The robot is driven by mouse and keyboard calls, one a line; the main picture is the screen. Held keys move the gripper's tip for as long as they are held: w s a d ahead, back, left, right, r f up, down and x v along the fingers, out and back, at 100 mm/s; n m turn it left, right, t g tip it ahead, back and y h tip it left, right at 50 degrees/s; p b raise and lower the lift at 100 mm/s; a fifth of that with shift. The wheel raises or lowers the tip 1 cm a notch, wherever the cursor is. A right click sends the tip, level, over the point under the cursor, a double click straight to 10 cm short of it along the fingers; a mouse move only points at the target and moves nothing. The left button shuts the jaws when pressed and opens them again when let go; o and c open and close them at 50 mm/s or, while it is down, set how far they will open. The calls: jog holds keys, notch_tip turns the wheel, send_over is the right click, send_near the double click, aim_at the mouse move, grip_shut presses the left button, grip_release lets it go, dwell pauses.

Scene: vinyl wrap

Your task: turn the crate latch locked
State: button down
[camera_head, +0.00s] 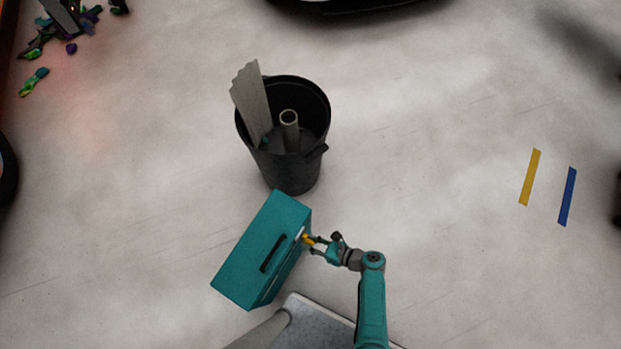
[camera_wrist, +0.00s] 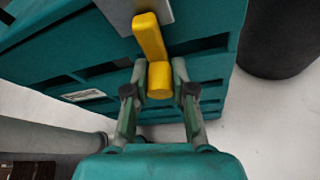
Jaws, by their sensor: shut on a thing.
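The teal crate (camera_head: 248,243) stands in the lower middle of the head view, with a dark handle slot in its side. Its slatted wall also fills the upper part of the wrist view (camera_wrist: 60,50). The yellow latch (camera_wrist: 150,38) sits on a grey metal plate (camera_wrist: 125,10) on that wall, its handle end pointing toward me. My gripper (camera_wrist: 158,85) is shut on the latch's near end, with one finger on each side. In the head view my gripper (camera_head: 315,242) reaches the crate's right side from the right. The fingers partly hide the latch there.
A black bin (camera_head: 290,170) with a tube and a pale sheet inside stands just behind the crate. Colourful scraps (camera_head: 50,38) lie at the far left. A yellow strip (camera_head: 530,177) and a blue strip (camera_head: 567,196) lie on the floor at right. The floor between is clear.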

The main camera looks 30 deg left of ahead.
jog(key=shift+n+t, duration=0.3)
jog(key=shift+n, duration=0.1)
dwell(0.3)
jog(key=c, duration=1)
grip_release()
jog(key=shift+o, duration=0.2)
jog(key=v, duration=1.2)
jog(key=shift+s, duration=0.1)
